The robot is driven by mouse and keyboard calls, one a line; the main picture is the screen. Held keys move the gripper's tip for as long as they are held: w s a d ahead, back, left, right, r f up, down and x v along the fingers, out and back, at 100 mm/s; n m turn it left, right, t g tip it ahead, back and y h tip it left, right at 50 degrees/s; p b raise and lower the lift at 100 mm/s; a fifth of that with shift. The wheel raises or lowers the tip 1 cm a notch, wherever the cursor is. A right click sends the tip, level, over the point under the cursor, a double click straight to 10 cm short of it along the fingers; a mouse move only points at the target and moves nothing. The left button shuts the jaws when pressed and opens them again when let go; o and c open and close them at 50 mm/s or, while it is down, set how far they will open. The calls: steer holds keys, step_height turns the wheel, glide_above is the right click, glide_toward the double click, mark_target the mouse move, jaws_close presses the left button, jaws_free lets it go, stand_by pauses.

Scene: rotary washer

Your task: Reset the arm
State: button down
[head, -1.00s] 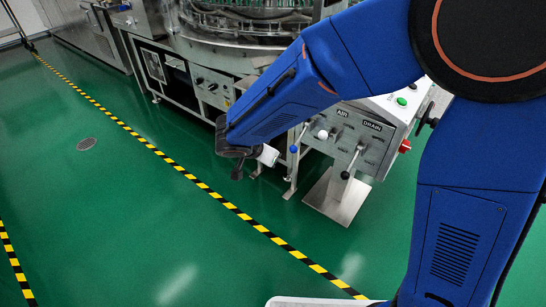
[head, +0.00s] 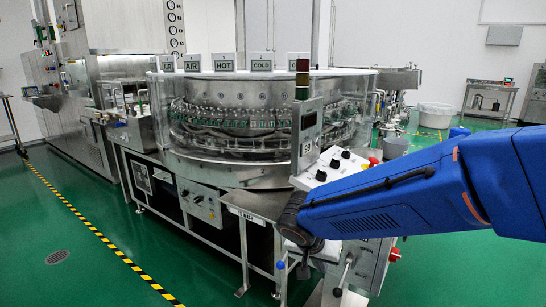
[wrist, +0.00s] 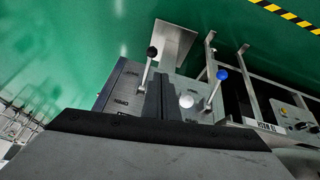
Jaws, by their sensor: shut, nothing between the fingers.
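My arm reaches in from the right in the head view, a blue link ending in a dark wrist. My gripper is largely hidden there; in the wrist view its dark fingers (wrist: 163,95) are together with nothing between them. They lie in front of the grey control panel (wrist: 118,92); I cannot tell whether they touch it. The panel carries a black-knobbed lever (wrist: 150,55), a blue-knobbed lever (wrist: 220,77) and a white knob (wrist: 186,101). In the head view the black knob (head: 338,292) and blue knob (head: 280,265) show below my wrist.
The round rotary washer (head: 235,160) fills the middle, with HOT and COLD signs on top. A sloped button panel (head: 335,165) stands just behind my arm. Yellow-black floor tape (head: 100,237) runs at the left, with open green floor around it. A white tub (head: 435,115) stands at the back right.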

steer(key=s+d+r+n+y, duration=0.1)
steer(key=s+d+r+n, duration=0.1)
steer(key=s+d, duration=0.6)
steer(key=s+d+r+n+y, duration=0.2)
steer(key=s+d, duration=0.5)
steer(key=s, duration=0.5)
steer(key=shift+s+d+r+n+y, duration=0.3)
steer(key=shift+r+n, duration=0.3)
steer(key=shift+r, duration=0.35)
